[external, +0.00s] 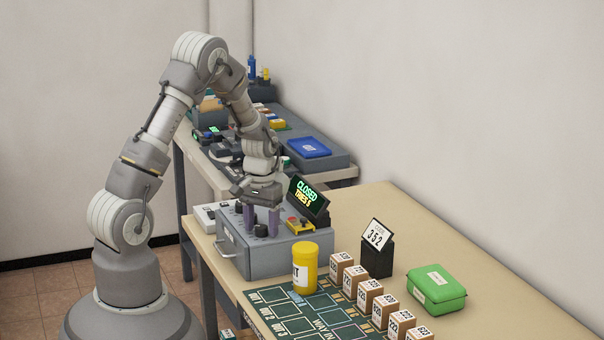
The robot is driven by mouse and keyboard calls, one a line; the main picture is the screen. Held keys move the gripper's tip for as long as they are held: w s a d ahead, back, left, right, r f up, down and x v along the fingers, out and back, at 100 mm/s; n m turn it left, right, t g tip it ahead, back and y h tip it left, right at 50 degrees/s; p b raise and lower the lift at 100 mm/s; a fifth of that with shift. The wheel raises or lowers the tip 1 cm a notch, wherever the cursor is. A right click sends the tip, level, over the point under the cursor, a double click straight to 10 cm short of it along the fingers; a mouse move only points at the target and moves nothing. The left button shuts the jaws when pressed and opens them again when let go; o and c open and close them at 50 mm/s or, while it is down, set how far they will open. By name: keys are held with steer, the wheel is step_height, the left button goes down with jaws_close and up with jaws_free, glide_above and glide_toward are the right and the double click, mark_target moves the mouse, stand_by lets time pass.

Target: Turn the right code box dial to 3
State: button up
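The code box (280,262) is a grey case with a front handle, standing at the near left end of the tan table. Black round dials show on its top; one dial (261,230) is just below and in front of my gripper, and another (238,208) is partly hidden at the left. My gripper (261,224) points down over the box top with its two purple fingers apart. I cannot tell whether the fingers are beside a dial or behind it. The dial marks are too small to read. The box display (308,198) reads CLOSED, TRIES 5.
A yellow canister (305,268) stands close to the box's front right. A black stand with a card reading 352 (377,236), a row of small labelled boxes (370,295), a green case (437,287) and a dark sorting mat (300,320) share the table.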

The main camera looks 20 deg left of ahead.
mark_target(262, 226)
steer(key=shift+r+p, duration=1.15)
steer(key=shift+r, duration=2.75)
steer(key=shift+w+r, duration=0.1)
steer(key=w+a+r+t+b, duration=0.2)
steer(key=w+r+t, duration=0.1)
steer(key=r, duration=0.6)
steer(key=w+a+r+t+h+b, duration=0.1)
steer(key=w+a+r+t, duration=0.15)
steer(key=r, duration=0.55)
steer(key=w+a+r+t+b, duration=0.1)
steer(key=w+r+t+b, duration=0.15)
steer(key=r, duration=0.65)
steer(key=s+a+r+t, duration=0.1)
steer(key=s+r+t, duration=0.1)
steer(key=r, duration=0.6)
steer(key=s+a+r+t+b, duration=0.1)
steer(key=s+a+r+t, duration=0.1)
steer(key=s+r, duration=0.3)
steer(key=s+a+r+n+t+y+b, duration=0.1)
steer(key=s+a+r+t, duration=0.1)
steer(key=r, duration=0.9)
steer(key=shift+s+a+r+t, duration=0.15)
steer(key=shift+s+r+t, duration=0.25)
steer(key=shift+s+t, duration=0.55)
